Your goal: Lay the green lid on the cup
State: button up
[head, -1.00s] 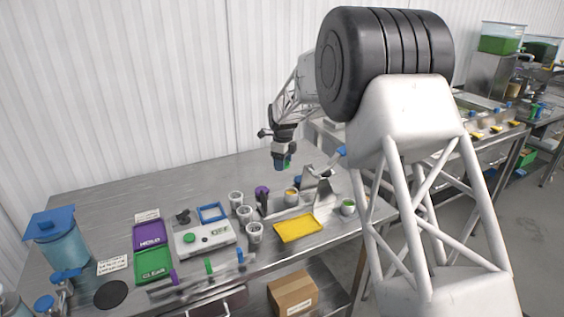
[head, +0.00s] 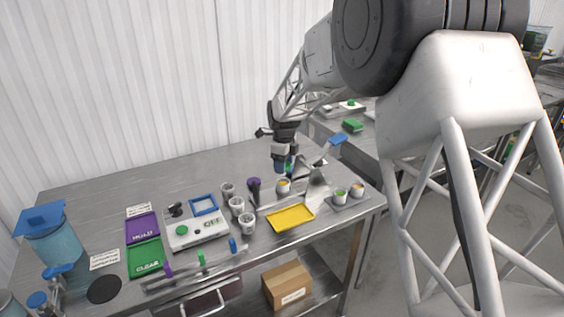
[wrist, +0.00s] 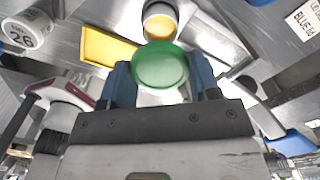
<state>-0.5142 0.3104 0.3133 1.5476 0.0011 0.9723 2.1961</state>
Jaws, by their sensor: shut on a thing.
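My gripper (wrist: 162,78) is shut on the round green lid (wrist: 160,66), held between its blue fingertips in the wrist view. In the head view my gripper (head: 282,167) is above the bench, with a little green of the lid (head: 290,168) showing beside it. A cup with yellow-orange contents (head: 284,187) stands below the gripper. It also shows in the wrist view (wrist: 160,22), just beyond the lid, whose edge overlaps it in the picture. The lid appears apart from the cup; the exact height gap cannot be told.
A yellow tray (head: 290,217) lies in front of the cup. Several pale cups (head: 238,206) and a purple-topped item (head: 254,183) stand to the left. A metal stand (head: 316,190) and cups with green (head: 340,196) and orange (head: 357,189) contents are to the right.

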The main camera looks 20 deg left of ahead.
jog(key=shift+f, duration=0.15)
dwell(0.3)
jog(key=shift+f, duration=2.05)
jog(key=shift+f, duration=0.7)
dwell(1.7)
dwell(0.3)
jog(key=o, duration=1)
jog(key=shift+c, duration=0.2)
jog(key=shift+o, duration=0.5)
jog(key=shift+o, duration=0.8)
jog(key=shift+r, duration=0.1)
